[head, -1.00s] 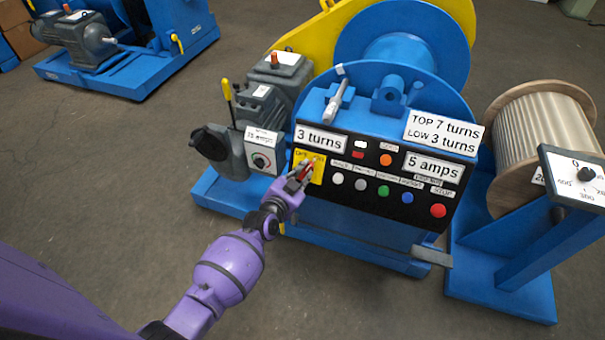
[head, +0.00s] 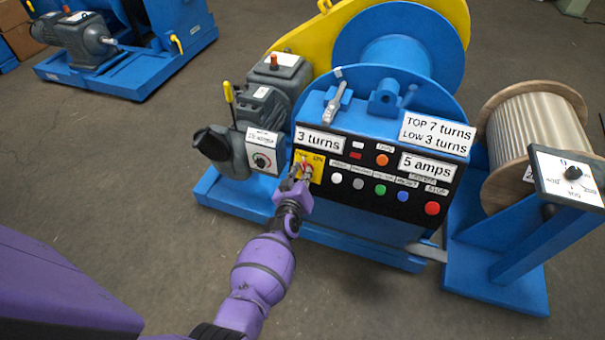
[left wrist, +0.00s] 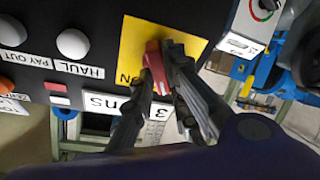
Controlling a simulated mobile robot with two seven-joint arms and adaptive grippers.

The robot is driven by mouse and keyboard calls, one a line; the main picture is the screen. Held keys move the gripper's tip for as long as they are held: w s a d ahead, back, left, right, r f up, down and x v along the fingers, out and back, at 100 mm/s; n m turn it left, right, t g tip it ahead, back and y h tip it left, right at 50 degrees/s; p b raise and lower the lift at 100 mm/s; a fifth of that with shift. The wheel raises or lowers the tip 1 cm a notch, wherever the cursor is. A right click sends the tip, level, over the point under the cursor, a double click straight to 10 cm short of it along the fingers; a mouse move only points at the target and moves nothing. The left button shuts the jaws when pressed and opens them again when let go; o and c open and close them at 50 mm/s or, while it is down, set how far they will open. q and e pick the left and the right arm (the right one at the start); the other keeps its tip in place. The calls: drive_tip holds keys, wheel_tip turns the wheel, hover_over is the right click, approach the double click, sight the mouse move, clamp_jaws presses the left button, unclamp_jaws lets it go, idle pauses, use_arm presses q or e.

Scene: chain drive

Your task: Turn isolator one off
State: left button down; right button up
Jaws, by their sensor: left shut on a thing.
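The isolator is a red handle (left wrist: 154,62) on a yellow plate (left wrist: 132,45) at the left end of a black control panel. The plate also shows in the head view (head: 317,165). My left gripper (head: 304,172) is at the plate. In the left wrist view its two dark fingers (left wrist: 160,68) are shut on the red handle, one on each side. The word ON shows on the plate beside the handle, upside down in this view. The fingers hide part of the handle and plate. My right gripper is in neither view.
The panel (head: 340,205) has several coloured buttons right of the plate, with a red button (head: 432,208) at its right end. A grey box with a dial (head: 263,155) stands close left of the plate. A cable reel (head: 536,130) stands at the right. The floor in front is clear.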

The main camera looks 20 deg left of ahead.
use_arm(q)
drive_tip(key=n, duration=0.3)
drive_tip(key=shift+g+p, duration=0.3)
drive_tip(key=shift+p, duration=0.1)
drive_tip(key=shift+d+n, duration=0.1)
drive_tip(key=shift+n, duration=0.2)
drive_tip(key=c, duration=1.7)
unclamp_jaws()
drive_tip(key=shift+y, duration=0.3)
drive_tip(key=v, duration=0.7)
drive_tip(key=shift+s+r, duration=0.1)
drive_tip(key=shift+s, duration=0.15)
